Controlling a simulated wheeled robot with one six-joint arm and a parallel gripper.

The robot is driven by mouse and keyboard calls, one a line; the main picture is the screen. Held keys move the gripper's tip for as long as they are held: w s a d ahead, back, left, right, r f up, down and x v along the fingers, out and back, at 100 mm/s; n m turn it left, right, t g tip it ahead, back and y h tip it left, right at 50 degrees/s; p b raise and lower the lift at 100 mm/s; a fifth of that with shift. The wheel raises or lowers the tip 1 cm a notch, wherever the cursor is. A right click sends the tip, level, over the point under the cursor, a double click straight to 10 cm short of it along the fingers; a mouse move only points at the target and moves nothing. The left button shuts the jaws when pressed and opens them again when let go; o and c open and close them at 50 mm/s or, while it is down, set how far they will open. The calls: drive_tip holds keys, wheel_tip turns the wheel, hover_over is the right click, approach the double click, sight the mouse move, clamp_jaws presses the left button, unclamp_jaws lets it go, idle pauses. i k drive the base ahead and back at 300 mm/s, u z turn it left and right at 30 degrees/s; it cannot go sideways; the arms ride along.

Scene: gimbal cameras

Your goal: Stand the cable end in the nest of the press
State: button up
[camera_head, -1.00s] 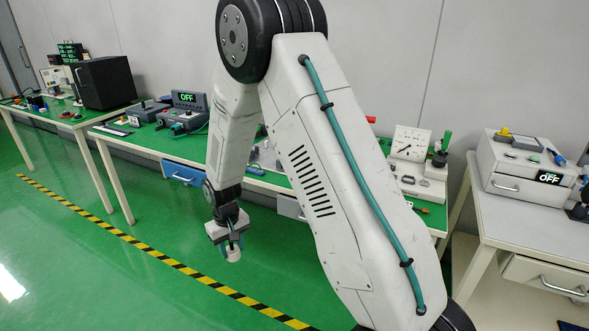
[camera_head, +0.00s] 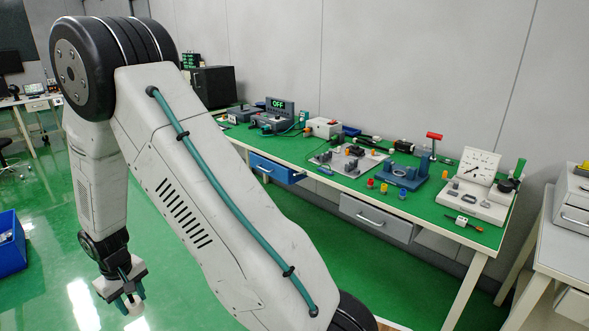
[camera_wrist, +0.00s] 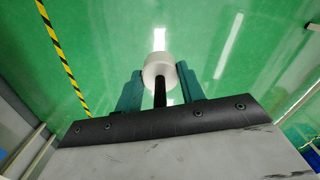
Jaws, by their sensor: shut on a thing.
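My gripper (camera_head: 130,296) hangs low over the green floor at the left of the head view. In the wrist view its teal fingers (camera_wrist: 160,78) are shut on a white round piece with a black stem (camera_wrist: 158,66), which looks like the cable end. The white piece also shows below the fingers in the head view (camera_head: 134,306). A blue fixture with a red-topped post (camera_head: 405,178), probably the press, stands on the green bench to the right, well away from my gripper. Its nest is too small to make out.
The green bench (camera_head: 330,181) carries a grey plate with parts (camera_head: 345,160), small coloured pieces, and a white gauge stand (camera_head: 478,187). A blue drawer (camera_head: 275,169) juts out at its front. A blue bin (camera_head: 10,245) stands at far left. Open floor lies beneath my gripper.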

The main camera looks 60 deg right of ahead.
sight(407, 178)
drive_tip(key=i, duration=0.9)
drive_tip(key=z, duration=2.75)
